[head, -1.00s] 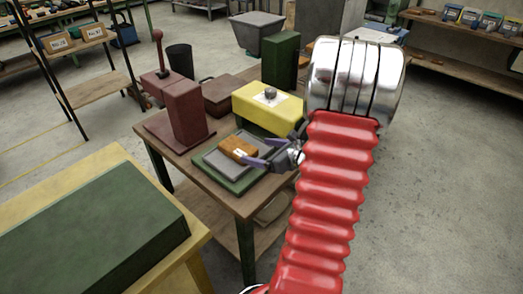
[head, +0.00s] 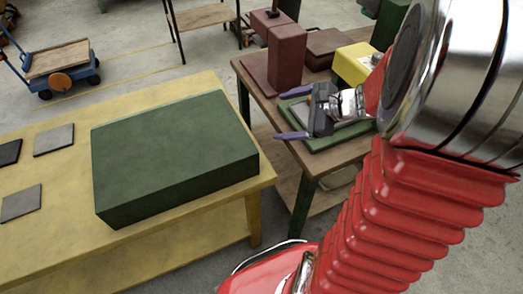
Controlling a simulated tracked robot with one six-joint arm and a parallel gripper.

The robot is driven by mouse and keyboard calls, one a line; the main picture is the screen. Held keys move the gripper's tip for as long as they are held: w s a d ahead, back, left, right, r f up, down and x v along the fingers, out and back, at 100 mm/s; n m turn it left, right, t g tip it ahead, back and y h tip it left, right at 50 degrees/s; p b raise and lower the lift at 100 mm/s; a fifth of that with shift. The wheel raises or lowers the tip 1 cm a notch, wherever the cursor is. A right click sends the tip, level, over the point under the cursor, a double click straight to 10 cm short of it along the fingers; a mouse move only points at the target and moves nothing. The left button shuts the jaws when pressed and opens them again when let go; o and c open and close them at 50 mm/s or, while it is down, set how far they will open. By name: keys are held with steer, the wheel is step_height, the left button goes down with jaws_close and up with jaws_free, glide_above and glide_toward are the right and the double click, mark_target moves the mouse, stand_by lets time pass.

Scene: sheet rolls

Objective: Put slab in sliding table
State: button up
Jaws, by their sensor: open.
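Flat square slabs lie on the yellow table (head: 205,98) at the left: a grey one (head: 54,140), another grey one (head: 21,203) and a dark one (head: 8,152) cut by the frame edge. I cannot tell which is the task's slab. A green-edged base with a grey plate (head: 352,132), possibly the sliding table, sits on the brown bench. My gripper (head: 306,113), with purple fingers, is open at its left side, fingers pointing left, with nothing visible between them. The gripper hides part of the base. The orange-brown block seen on it earlier is not visible now.
A large green block (head: 175,155) fills the right part of the yellow table. A dark red machine (head: 286,55) and a yellow block (head: 352,66) stand on the bench. A blue cart (head: 62,75) is at the far left. A gap separates the tables.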

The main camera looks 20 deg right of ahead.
steer(key=s+a+r+n+g+h, duration=0.1)
steer(key=s+a+r+n+h, duration=0.2)
steer(key=s+a+n, duration=0.4)
steer(key=s+a+r+n+g+h, duration=0.2)
steer(key=s+a+r+n, duration=0.3)
steer(key=n, duration=1)
steer(key=shift+s+a+r+h, duration=0.3)
steer(key=shift+s+a+h, duration=0.2)
steer(key=shift+s+a, duration=0.9)
steer(key=shift+s+d, duration=0.25)
steer(key=shift+c, duration=0.4)
